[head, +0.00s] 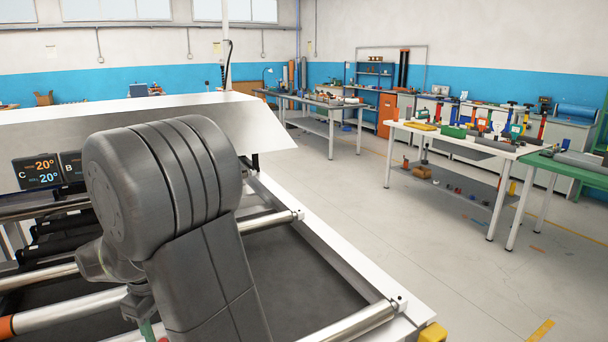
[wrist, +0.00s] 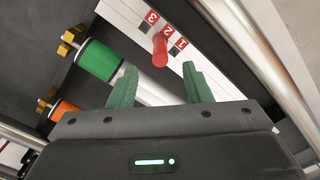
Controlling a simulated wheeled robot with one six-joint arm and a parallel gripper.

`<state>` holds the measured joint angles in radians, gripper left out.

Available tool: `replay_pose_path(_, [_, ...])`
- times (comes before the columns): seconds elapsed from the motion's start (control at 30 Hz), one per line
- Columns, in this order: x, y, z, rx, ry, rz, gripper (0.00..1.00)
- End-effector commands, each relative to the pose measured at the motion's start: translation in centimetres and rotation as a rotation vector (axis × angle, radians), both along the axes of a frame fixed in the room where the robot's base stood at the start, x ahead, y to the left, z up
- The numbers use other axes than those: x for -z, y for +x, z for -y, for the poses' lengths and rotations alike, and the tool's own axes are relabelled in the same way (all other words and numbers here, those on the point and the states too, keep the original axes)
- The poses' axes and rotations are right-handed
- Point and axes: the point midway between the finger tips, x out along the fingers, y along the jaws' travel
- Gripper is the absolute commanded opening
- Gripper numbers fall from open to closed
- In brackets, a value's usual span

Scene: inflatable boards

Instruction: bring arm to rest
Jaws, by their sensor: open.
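My gripper (wrist: 160,90) shows in the wrist view with its two green fingers spread apart and nothing between them. Beyond the fingertips is a red handle (wrist: 160,50) at a white panel (wrist: 131,14) with red labels 1, 2 and 3. In the head view my dark arm fills the lower left, over the machine, and hides most of my gripper.
A roller with a green end (wrist: 99,59) and one with an orange end (wrist: 68,112) lie left of my fingers. The machine's white frame (head: 335,243) and metal bars (head: 350,325) surround the arm. Workbenches (head: 455,137) stand far right; open floor (head: 400,225) lies between.

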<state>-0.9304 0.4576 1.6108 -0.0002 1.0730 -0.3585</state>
Motion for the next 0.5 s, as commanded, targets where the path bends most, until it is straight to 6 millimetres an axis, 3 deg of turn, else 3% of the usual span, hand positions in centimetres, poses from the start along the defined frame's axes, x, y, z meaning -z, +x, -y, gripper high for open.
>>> replay_pose_path(0.2, [-4.6,0.0,0.0,0.0,0.004,0.002,0.45])
replay_pose_path(0.5, [1.8,-0.1,0.1,0.0,-0.005,-0.004,0.45])
